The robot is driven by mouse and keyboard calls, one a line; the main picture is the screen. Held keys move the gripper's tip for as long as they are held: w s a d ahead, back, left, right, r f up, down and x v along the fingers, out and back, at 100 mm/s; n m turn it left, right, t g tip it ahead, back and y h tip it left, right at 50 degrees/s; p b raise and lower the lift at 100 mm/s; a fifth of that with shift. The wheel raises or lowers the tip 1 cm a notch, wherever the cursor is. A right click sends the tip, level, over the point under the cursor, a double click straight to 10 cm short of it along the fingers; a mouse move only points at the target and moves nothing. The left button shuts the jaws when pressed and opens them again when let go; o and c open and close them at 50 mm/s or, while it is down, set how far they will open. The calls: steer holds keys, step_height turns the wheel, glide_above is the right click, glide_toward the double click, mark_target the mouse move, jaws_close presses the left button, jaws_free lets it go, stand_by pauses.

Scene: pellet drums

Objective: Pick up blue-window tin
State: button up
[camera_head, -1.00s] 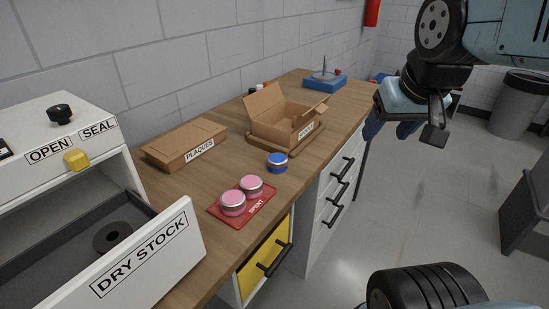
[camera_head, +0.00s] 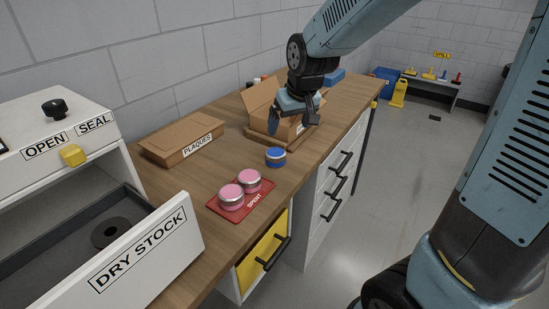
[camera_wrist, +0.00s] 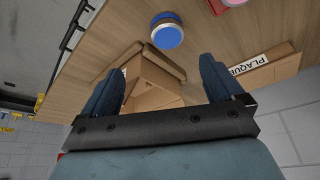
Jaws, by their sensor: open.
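The blue-window tin (camera_head: 276,157) is a small round silver tin with a blue top. It stands on the wooden counter, behind the red SPENT mat and in front of the open cardboard box. In the wrist view the tin (camera_wrist: 167,31) shows near the top, beyond my fingertips. My gripper (camera_head: 308,120) is open and empty, above the counter near the open box, beyond and to the right of the tin. In the wrist view its two blue fingers (camera_wrist: 160,75) are spread wide, with the box between and below them.
Two pink-topped tins (camera_head: 240,187) stand on the red SPENT mat (camera_head: 254,204). A closed PLAQUES box (camera_head: 182,138) lies near the wall. The open cardboard box (camera_head: 260,100) is partly hidden by my arm. An open DRY STOCK drawer (camera_head: 140,250) is at the left.

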mark_target(275, 151)
steer(key=x, duration=0.9)
steer(key=shift+w+a+f, duration=0.15)
steer(key=shift+w+a, duration=0.05)
steer(key=shift+a, duration=0.25)
steer(key=shift+a+x, duration=0.15)
steer(key=shift+x, duration=1.15)
steer(key=shift+a+x, duration=0.2)
steer(key=shift+x, duration=1.1)
steer(key=shift+c, duration=0.3)
steer(key=c, duration=1.1)
